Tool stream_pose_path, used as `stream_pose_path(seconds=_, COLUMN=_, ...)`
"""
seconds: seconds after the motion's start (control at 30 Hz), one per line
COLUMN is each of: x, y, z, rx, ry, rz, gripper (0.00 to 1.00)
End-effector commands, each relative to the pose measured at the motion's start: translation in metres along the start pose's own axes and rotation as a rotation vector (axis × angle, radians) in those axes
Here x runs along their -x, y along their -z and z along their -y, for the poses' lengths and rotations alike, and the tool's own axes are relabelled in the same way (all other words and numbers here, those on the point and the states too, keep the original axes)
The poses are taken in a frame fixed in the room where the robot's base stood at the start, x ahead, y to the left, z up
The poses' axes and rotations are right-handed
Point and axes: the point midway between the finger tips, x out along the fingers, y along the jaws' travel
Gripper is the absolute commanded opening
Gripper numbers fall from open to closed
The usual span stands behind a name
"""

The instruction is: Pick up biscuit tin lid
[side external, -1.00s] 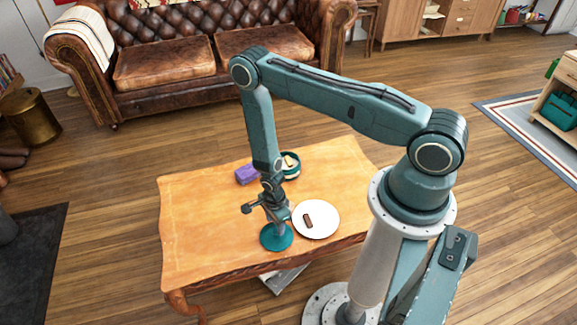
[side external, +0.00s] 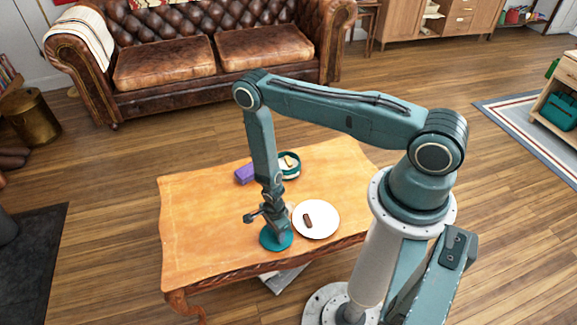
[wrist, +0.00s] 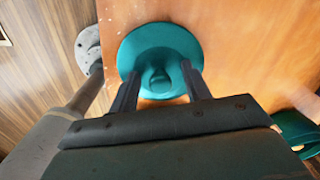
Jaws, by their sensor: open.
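The biscuit tin lid is a round teal disc (side external: 268,240) lying flat on the wooden table near its front edge. In the wrist view the lid (wrist: 160,52) shows a raised knob at its middle. My gripper (side external: 277,236) is low over the lid, pointing down. In the wrist view its two fingers (wrist: 158,82) are open, one on each side of the knob. I cannot tell whether the fingertips touch the lid. The round teal and white tin (side external: 290,172) stands open at the back of the table with light-coloured pieces inside.
A white plate (side external: 328,226) with a brown bar (side external: 307,220) on it lies just right of the lid. A purple box (side external: 244,174) is beside the tin. The left part of the table (side external: 195,215) is bare.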

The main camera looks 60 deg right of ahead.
Motion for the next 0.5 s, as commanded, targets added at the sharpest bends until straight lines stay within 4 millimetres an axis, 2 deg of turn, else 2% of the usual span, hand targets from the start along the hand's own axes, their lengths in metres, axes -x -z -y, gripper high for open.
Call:
stream_pose_path(seconds=0.47, x=0.0000, y=0.0000, z=-0.0002, rx=0.000, ry=0.000, rz=0.000, gripper=0.48)
stream_pose_path(seconds=0.5, x=0.0000, y=0.0000, z=-0.0002, rx=0.000, ry=0.000, rz=0.000, gripper=0.40)
